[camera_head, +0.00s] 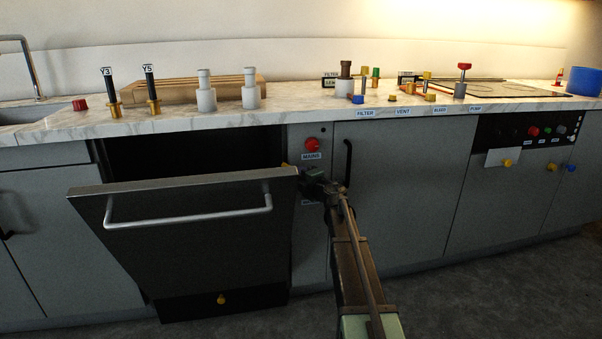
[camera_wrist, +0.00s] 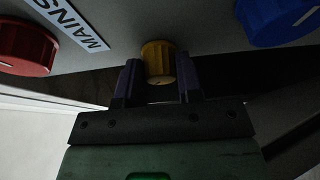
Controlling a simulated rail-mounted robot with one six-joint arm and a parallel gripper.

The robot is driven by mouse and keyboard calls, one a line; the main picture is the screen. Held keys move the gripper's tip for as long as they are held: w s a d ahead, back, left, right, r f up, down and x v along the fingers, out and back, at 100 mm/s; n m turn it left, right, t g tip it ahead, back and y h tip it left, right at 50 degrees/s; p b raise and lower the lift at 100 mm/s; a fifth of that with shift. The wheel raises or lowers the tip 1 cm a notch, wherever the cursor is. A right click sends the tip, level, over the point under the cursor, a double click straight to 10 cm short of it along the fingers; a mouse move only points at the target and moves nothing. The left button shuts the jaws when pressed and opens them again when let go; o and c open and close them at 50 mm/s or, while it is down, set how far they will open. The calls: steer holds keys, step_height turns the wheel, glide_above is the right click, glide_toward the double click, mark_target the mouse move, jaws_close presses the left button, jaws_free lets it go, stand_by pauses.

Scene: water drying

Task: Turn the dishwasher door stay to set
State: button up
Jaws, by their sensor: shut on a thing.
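The dishwasher door (camera_head: 180,230) is tilted partly open, with a dark gap above it. A small yellow knob (camera_wrist: 158,62) sits between the two fingers of my gripper (camera_wrist: 158,78) in the wrist view. My gripper is shut on this knob, and a pale line marks its face. In the head view my gripper (camera_head: 302,175) is at the top right corner of the dishwasher door, and the knob is mostly hidden there. No label for the door stay is readable, so I cannot tell its marked setting.
A red knob (camera_wrist: 24,46) with a MAINS label (camera_wrist: 70,20) and a blue knob (camera_wrist: 275,20) flank the held knob. Another yellow knob (camera_head: 221,299) is low under the door. The door handle (camera_head: 190,212) sticks out. Fittings crowd the counter (camera_head: 300,113).

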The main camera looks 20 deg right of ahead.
steer(key=shift+a+r+n+g+h+p, duration=0.15)
steer(key=shift+n+g+h+p, duration=0.35)
steer(key=shift+n+p, duration=0.75)
steer(key=shift+d+r+n+g+h+p, duration=0.15)
steer(key=shift+n+g+p, duration=0.55)
steer(key=shift+n, duration=1.05)
steer(key=shift+a+f, duration=0.1)
steer(key=o, duration=0.9)
steer(key=p+v, duration=0.2)
steer(key=v, duration=0.8)
steer(key=shift+s, duration=0.35)
